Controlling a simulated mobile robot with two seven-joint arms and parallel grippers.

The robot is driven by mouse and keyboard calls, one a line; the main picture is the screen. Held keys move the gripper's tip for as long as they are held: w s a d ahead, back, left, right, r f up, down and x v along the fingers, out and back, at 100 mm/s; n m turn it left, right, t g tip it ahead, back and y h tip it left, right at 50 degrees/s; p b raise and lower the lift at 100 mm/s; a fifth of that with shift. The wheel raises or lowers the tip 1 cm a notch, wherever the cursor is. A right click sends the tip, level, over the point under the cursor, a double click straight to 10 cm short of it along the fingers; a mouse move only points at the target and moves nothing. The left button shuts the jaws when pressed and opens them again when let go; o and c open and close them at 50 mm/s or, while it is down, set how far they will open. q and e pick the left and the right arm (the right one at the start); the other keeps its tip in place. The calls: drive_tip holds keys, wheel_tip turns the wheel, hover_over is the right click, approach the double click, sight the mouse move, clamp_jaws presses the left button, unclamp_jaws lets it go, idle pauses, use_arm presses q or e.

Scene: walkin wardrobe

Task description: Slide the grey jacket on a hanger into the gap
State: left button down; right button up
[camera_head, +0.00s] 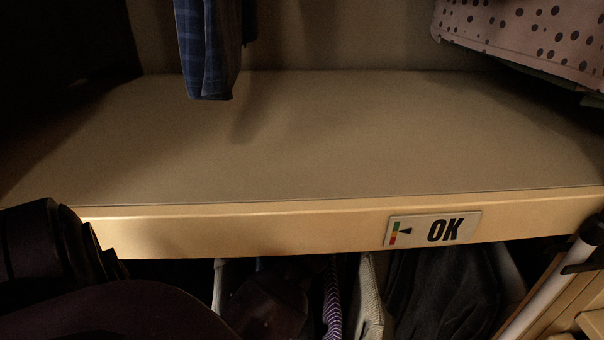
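A dark grey garment (440,300) hangs below the shelf, right of centre. It may be the grey jacket, but its hanger and upper part are hidden by the shelf front. My dark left arm fills the lower left corner. A dark brownish shape (268,305) under the shelf, right of that arm, may be my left gripper or a garment; I cannot tell which, and no fingertips show clearly. My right gripper is not in view. No gap can be made out clearly in the shadow.
A wide tan shelf (330,130) with an OK label (432,229) crosses the view. Above it hang a blue plaid garment (212,50) and a pink dotted one (530,35). Below hang a purple striped garment (333,300) and a cream one (368,300). A white pole (545,290) stands right.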

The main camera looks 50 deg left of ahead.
use_arm(q)
drive_tip(key=shift+r, duration=0.1)
idle(0.4)
drive_tip(key=shift+p, duration=0.4)
idle(0.3)
drive_tip(key=shift+s+a+r+p, duration=0.1)
drive_tip(key=shift+s+a+p, duration=0.4)
drive_tip(key=shift+s+a, duration=0.3)
drive_tip(key=shift+s+d, duration=0.1)
drive_tip(key=c, duration=0.8)
unclamp_jaws()
drive_tip(key=shift+f, duration=0.2)
